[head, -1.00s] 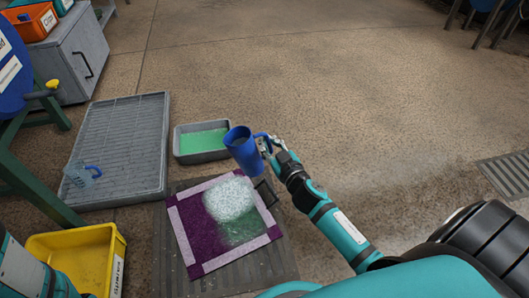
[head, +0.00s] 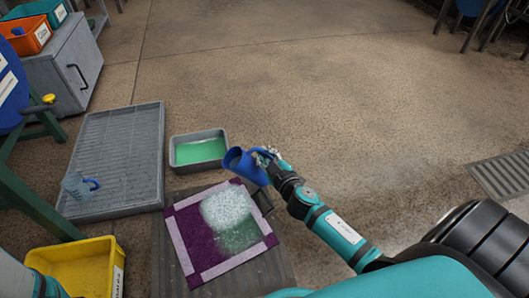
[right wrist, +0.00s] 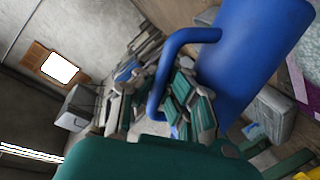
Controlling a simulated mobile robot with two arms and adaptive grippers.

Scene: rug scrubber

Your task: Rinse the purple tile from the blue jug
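The blue jug (head: 246,166) is held by its handle in my right gripper (head: 268,155) and tilts with its mouth to the left, above the far edge of the purple tile (head: 203,245). In the right wrist view the gripper fingers (right wrist: 165,100) close around the jug's blue handle (right wrist: 166,66). The tile lies on a grey slatted stand and has pale lilac border strips. White foam (head: 228,208) and a green patch (head: 238,236) cover its right part. No water stream shows. My left gripper is out of view; only part of its arm shows at lower left.
A grey tray of green liquid (head: 200,151) sits behind the tile. A clear jug with a blue handle (head: 76,184) stands on the grey rack (head: 120,150) at left. A yellow bin (head: 80,268) is at lower left.

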